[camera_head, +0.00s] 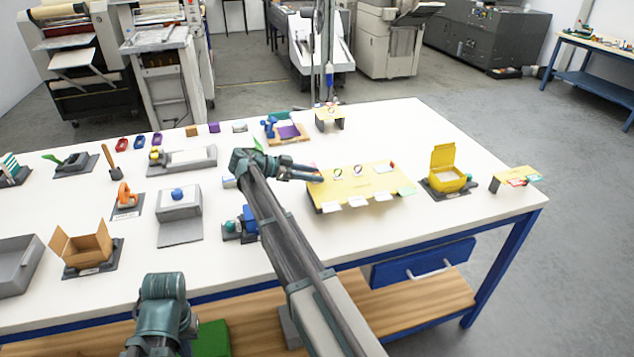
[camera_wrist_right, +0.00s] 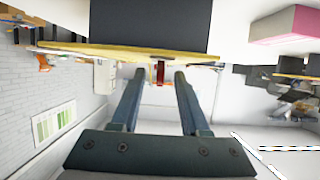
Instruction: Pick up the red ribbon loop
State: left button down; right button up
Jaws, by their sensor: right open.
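A small red piece, which looks like the red ribbon loop (camera_wrist_right: 160,73), shows at the edge of the yellow board in the right wrist view. It appears between or just beyond my fingertips, and no contact is visible. The yellow board (camera_head: 375,186) stands on the white table with small rings and white tags on it. My right gripper (camera_head: 319,174) is open and points right at the board's left end; its two fingers (camera_wrist_right: 159,76) are apart in the wrist view. My left arm shows at the bottom left, but its fingers are not visible.
A cardboard box (camera_head: 83,248) and a grey fixture (camera_head: 180,218) stand left. The white table (camera_head: 420,135) is bare at its far right.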

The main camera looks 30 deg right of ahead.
jog(key=shift+x, duration=0.85)
jog(key=shift+r, duration=0.1)
grip_shut()
jog(key=shift+r+p, duration=0.9)
notch_tip(320, 180, up, 2)
jog(key=shift+r+p, duration=0.1)
jog(key=shift+p, duration=0.9)
jog(key=s+a+p, duration=0.1)
jog(key=s+a, duration=0.7)
jog(key=s, duration=0.5)
jog(key=shift+s+a+r, duration=0.2)
jog(key=shift+s+r, duration=0.1)
jog(key=shift+r, duration=0.2)
jog(key=shift+w, duration=0.1)
